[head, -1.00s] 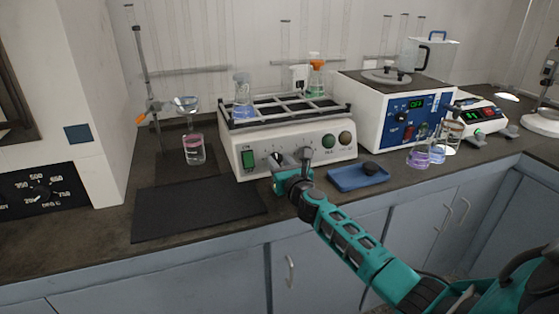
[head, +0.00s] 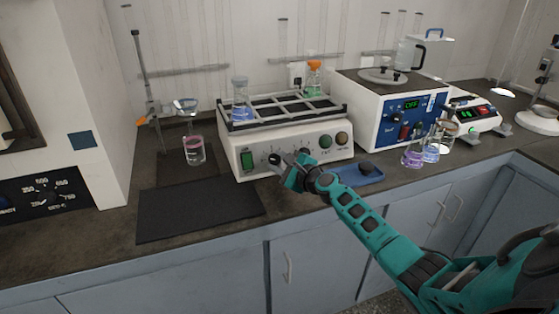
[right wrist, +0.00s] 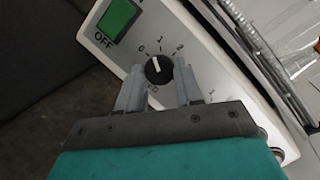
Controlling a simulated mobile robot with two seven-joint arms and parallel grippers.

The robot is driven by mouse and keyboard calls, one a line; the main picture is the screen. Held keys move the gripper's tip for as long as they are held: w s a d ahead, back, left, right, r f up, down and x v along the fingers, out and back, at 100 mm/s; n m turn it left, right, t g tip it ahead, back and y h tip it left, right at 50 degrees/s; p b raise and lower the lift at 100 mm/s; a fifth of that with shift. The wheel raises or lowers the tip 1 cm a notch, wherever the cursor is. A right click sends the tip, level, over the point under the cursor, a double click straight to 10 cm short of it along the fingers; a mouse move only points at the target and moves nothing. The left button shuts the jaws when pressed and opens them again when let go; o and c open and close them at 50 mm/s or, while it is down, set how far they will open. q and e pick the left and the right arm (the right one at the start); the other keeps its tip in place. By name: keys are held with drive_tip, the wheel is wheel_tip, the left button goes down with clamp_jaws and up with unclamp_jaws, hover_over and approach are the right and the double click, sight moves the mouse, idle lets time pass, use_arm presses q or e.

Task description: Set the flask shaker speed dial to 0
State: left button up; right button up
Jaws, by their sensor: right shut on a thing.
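The flask shaker (head: 290,148) is a white box with a rack on top. Its black round speed dial (right wrist: 159,70) shows in the right wrist view, with a white pointer line lying between the printed 0 and 1. My right gripper (right wrist: 158,82) has its two grey fingers on either side of the dial and is shut on it. My left gripper is not in view.
A green OFF switch (right wrist: 118,18) is beside the dial. A blue tray (head: 358,177) with a dark object is right of my gripper. A black mat (head: 200,210) lies in front on the left. A flask (head: 241,105) stands on the shaker's rack.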

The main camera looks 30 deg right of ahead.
drive_tip(key=n, duration=0.2)
drive_tip(key=n+g+p, duration=0.1)
drive_tip(key=n, duration=0.1)
drive_tip(key=shift+r+n+g+y, duration=0.15)
drive_tip(key=shift+n+g+y, duration=0.15)
drive_tip(key=shift+n, duration=0.8)
drive_tip(key=o, duration=1)
drive_tip(key=shift+o, duration=0.2)
drive_tip(key=shift+p, duration=0.3)
drive_tip(key=p+v, duration=0.3)
drive_tip(key=v, duration=1)
drive_tip(key=shift+r, duration=0.2)
